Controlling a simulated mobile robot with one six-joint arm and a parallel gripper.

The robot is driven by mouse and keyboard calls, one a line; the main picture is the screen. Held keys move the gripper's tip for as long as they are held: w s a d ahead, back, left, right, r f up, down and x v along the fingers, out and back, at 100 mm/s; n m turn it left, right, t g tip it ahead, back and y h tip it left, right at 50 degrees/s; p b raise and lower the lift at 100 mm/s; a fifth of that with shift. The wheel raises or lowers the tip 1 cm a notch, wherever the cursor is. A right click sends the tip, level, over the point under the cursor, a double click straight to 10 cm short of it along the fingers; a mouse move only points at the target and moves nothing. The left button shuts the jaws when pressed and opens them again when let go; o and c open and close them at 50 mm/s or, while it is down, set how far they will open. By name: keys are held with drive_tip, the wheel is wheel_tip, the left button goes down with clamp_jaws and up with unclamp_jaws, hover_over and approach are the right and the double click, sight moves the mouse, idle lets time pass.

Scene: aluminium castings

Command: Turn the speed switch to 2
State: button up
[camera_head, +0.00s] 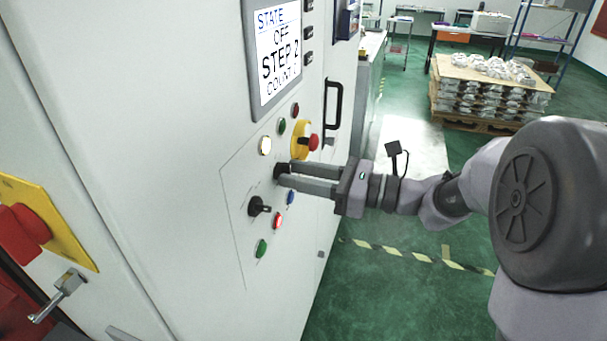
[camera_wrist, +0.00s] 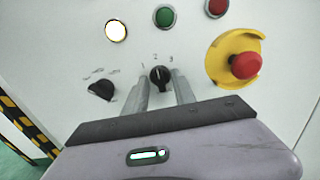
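The speed switch is a black rotary knob (camera_wrist: 160,76) on the white panel, with marks 1, 2 and 3 around its top. Its pointer looks about upright, toward the 2. It also shows in the head view as a dark knob (camera_head: 280,170), partly hidden by the fingers. My gripper (camera_wrist: 160,78) reaches the panel with one finger on each side of the knob. The fingers are apart, with what look like narrow gaps to the knob; contact cannot be told. In the head view my gripper (camera_head: 287,173) comes from the right.
A second black knob (camera_head: 259,207) sits lower left of the fingers. A red emergency button (camera_wrist: 244,65) on yellow is to the right, and lit and coloured buttons surround the switch. The screen (camera_head: 279,55) reads STATE OFF, STEP 2. A door handle (camera_head: 332,105) stands out beyond.

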drive_tip(key=p+v, duration=0.3)
drive_tip(key=v, duration=1.4)
drive_tip(key=shift+d, duration=0.15)
drive_tip(key=shift+s, duration=0.1)
drive_tip(key=s+a+f+n+g+h, duration=0.2)
drive_tip(key=s+a+n+g+h, duration=0.1)
drive_tip(key=s+a+n+g, duration=0.3)
drive_tip(key=s+f+n+t+h, duration=0.2)
drive_tip(key=s+n+h, duration=0.3)
drive_tip(key=h, duration=0.1)
drive_tip(key=s+f+n+t+h+b, duration=0.1)
drive_tip(key=s+f+n+t+h, duration=0.1)
drive_tip(key=s+n+h, duration=0.4)
drive_tip(key=shift+a+n+t, duration=0.3)
drive_tip(key=shift+a+t, duration=0.1)
drive_tip(key=shift+t, duration=0.4)
